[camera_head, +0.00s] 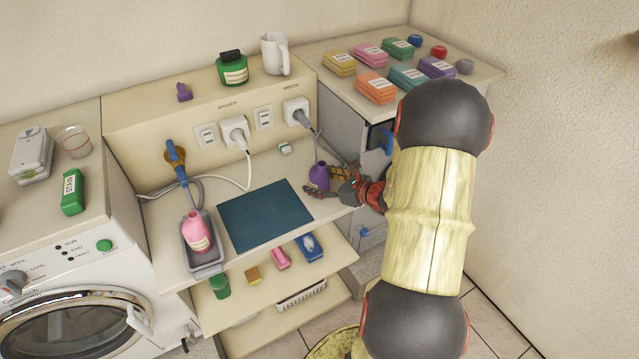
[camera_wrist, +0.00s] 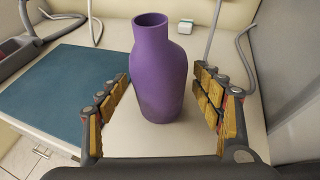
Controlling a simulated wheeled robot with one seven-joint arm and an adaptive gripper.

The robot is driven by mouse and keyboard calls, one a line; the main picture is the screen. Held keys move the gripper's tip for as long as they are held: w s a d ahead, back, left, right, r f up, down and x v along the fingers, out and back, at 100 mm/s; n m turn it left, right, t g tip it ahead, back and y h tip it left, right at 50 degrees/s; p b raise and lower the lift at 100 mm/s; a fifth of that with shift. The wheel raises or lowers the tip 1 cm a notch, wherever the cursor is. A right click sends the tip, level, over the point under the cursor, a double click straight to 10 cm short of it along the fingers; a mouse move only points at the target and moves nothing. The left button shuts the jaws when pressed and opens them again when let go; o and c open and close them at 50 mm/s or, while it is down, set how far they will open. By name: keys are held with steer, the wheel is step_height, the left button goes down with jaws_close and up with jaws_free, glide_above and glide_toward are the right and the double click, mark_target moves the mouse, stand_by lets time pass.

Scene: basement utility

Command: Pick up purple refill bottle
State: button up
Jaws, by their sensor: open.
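The purple refill bottle (camera_head: 319,176) stands upright on the cream worktop, to the right of a dark teal mat. In the wrist view the bottle (camera_wrist: 160,75) is uncapped, with its open neck at the top. My gripper (camera_head: 330,186) reaches in from the right at worktop height. In the wrist view my gripper (camera_wrist: 164,100) is open, with one yellow-padded finger on each side of the bottle. A gap shows between the bottle and each finger. The bottle's far side is hidden.
The teal mat (camera_head: 263,215) lies left of the bottle. A pink bottle (camera_head: 197,235) stands in a grey tray (camera_head: 203,267). Plugs and cables (camera_head: 240,165) run behind along the back panel. A small purple object (camera_head: 184,92) and a green jar (camera_head: 232,68) stand on the ledge above.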

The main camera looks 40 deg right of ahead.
mark_target(327, 173)
steer(key=shift+c, duration=1.3)
steer(key=c, duration=1.1)
steer(key=shift+r+p, duration=0.45)
steer(key=shift+r, duration=0.25)
step_height(327, 173, up, 3)
steer(key=shift+s+d+f+p, duration=0.1)
steer(key=shift+s+f+p, duration=0.1)
steer(key=shift+p, duration=0.5)
steer(key=s+r, duration=0.1)
steer(key=r, duration=0.1)
steer(key=s+r+p, duration=0.1)
steer(key=s, duration=0.1)
steer(key=s+r+p, duration=0.1)
steer(key=r, duration=0.1)
steer(key=shift+s+d+r, duration=0.25)
steer(key=shift+d+r, duration=0.05)
steer(key=shift+d, duration=0.1)
steer(key=p+v, duration=0.1)
steer(key=v, duration=0.2)
steer(key=p+v, duration=0.1)
steer(key=v, duration=0.5)
steer(key=shift+s+d+p, duration=0.25)
steer(key=shift+d+p, duration=0.1)
steer(key=shift+p, duration=0.05)
